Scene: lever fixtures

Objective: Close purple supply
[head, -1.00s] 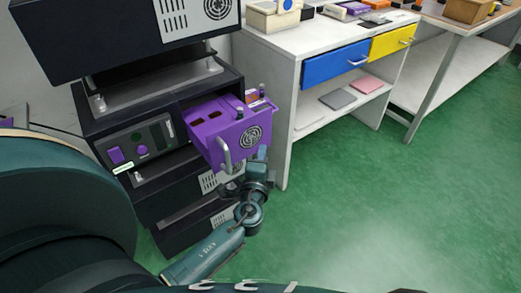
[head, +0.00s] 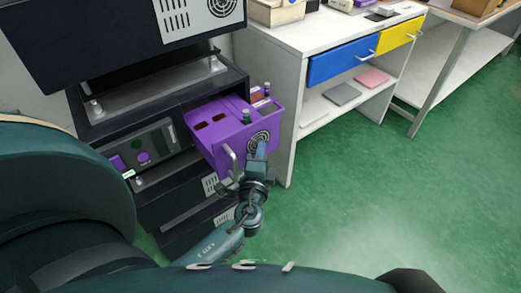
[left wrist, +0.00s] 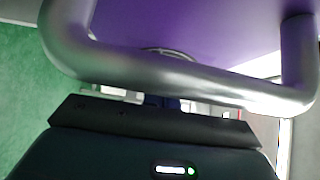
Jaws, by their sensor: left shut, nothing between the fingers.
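The purple supply (head: 234,142) is a box-shaped unit that sticks out of a dark rack. Its front has a round fan grille and a silver handle (head: 229,163), which also crosses the left wrist view (left wrist: 180,78). My left gripper (head: 259,151) is in front of the unit's face, to the right of the handle, with its tip over the lower part of the grille. It is shut and holds nothing. Whether it touches the face I cannot tell. In the left wrist view the purple face (left wrist: 200,30) is close, and the fingers are largely hidden behind the handle.
The rack has a grey panel with a purple knob (head: 143,157) left of the supply and more dark units above and below. A white bench (head: 290,120) with blue (head: 340,62) and yellow (head: 393,37) drawers stands close on the right. Green floor (head: 370,200) is clear.

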